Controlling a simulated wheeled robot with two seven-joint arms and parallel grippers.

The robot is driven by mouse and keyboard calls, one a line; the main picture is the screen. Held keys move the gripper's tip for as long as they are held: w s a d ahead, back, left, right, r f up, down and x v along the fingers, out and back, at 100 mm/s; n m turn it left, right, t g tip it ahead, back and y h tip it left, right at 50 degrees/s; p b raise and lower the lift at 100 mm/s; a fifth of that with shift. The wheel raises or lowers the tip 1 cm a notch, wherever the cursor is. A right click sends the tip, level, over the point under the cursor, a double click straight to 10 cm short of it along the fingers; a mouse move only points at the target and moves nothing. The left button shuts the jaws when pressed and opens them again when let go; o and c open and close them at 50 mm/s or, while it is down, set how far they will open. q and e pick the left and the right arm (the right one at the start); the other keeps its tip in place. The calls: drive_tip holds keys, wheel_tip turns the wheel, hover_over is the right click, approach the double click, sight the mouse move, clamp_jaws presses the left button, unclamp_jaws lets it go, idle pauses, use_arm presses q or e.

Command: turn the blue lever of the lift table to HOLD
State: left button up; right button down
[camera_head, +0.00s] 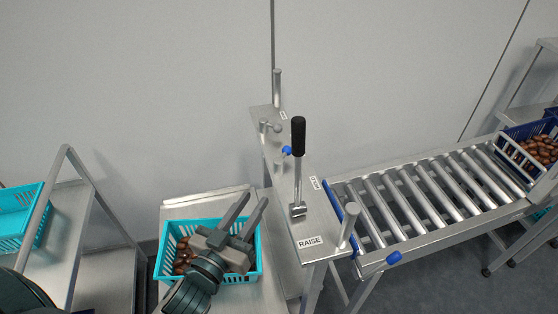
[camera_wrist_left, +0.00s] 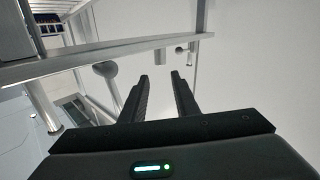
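The metal lift table frame (camera_head: 325,225) stands at the centre of the head view. An upright lever with a black grip (camera_head: 298,137) rises from it, above a RAISE label (camera_head: 310,242). A small blue part (camera_head: 287,151) shows just left of that lever; I cannot tell whether it is the blue lever. The other labels are too small to read. My left gripper (camera_head: 253,203) is open and empty, over a turquoise crate (camera_head: 166,262) and left of the lift table. Its spread fingers also show in the wrist view (camera_wrist_left: 160,80). My right gripper is not in view.
The turquoise crate holds brown dates. A roller conveyor (camera_head: 400,252) runs right from the lift table, with a blue crate (camera_head: 517,131) of dates at its far end. A metal rail (camera_wrist_left: 110,53) crosses the wrist view beyond the fingers. Another turquoise crate (camera_head: 12,243) stands left.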

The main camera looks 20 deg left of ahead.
sight(277, 165)
use_arm(q)
drive_tip(key=w+p, duration=0.1)
drive_tip(key=w, duration=0.3)
drive_tip(key=w+d+p, duration=0.1)
drive_tip(key=w, duration=0.4)
drive_tip(key=w+p, duration=0.2)
drive_tip(key=w, duration=0.2)
drive_tip(key=shift+w+d+r, duration=0.1)
drive_tip(key=shift+w+d, duration=0.1)
drive_tip(key=shift+w, duration=0.05)
drive_tip(key=shift+w+d, duration=0.1)
drive_tip(key=shift+w, duration=0.75)
drive_tip(key=shift+c, duration=0.7)
clamp_jaws()
